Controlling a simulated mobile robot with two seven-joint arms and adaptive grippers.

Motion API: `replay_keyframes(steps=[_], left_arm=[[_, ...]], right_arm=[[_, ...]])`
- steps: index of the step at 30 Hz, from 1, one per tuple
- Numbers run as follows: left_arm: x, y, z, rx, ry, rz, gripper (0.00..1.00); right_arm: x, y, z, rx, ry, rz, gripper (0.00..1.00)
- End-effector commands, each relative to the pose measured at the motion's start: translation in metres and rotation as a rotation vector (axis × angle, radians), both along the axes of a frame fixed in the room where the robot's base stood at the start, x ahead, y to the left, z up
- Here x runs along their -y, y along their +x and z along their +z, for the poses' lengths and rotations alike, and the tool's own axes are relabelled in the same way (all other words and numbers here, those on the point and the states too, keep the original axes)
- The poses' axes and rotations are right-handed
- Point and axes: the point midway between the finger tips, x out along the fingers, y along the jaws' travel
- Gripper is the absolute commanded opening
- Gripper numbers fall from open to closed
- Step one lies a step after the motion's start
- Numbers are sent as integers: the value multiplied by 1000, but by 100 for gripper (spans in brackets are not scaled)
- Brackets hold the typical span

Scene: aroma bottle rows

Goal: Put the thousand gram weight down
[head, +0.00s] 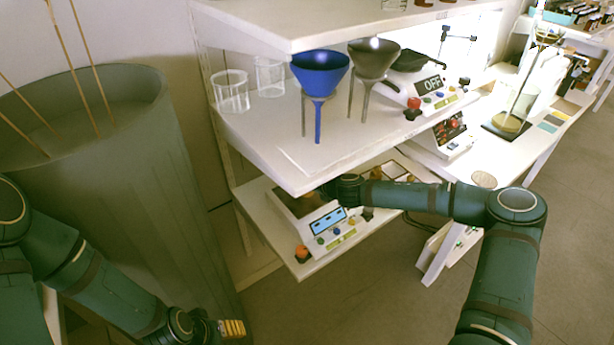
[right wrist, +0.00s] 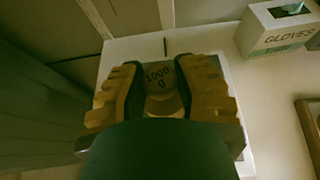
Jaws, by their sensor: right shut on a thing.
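The weight (right wrist: 160,78), marked 1000 g, sits between the ribbed yellow fingers of my right gripper (right wrist: 158,88), which is shut on it. A square grey metal plate (right wrist: 229,98) lies below the fingers. I cannot tell whether the weight touches it. In the head view my right arm reaches under the upper shelf, over a device (head: 328,226) with a blue display on the lower shelf. The shelf edge hides the fingers and the weight there. My left gripper (head: 231,328) hangs at the bottom, away from the shelves; its opening is unclear.
The upper shelf (head: 262,160) overhangs my right gripper and holds a blue funnel (head: 320,75), a grey funnel (head: 373,60) and glass beakers (head: 231,92). A glove box (right wrist: 283,27) and a wooden-edged tray (right wrist: 308,125) lie right. A large grey bin (head: 120,170) stands left.

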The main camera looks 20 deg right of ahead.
Motion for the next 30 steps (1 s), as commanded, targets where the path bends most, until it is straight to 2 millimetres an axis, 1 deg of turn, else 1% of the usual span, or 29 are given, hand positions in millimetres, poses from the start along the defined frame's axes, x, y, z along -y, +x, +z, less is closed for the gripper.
replay_keyframes(steps=[1,5,6,7,8,17,20,23,30], left_arm=[[0,0,0,0,0,0,63],[0,0,1,0,0,0,63],[0,0,1,0,0,0,63],[0,0,1,0,0,0,63],[0,0,1,0,0,0,63],[0,0,0,0,0,0,63],[0,0,0,0,0,0,63],[0,0,0,0,0,0,63],[0,0,1,0,0,0,63]], right_arm=[[-1,1,3,4,0,2,0],[0,0,3,3,0,2,0],[0,0,0,-1,0,0,40],[0,0,0,-1,0,0,50],[0,0,0,-1,0,0,58],[0,0,0,-1,0,0,58],[3,-6,3,-1,1,0,58],[7,-17,8,-2,-1,-1,58],[20,-49,23,-1,-2,-1,58]])
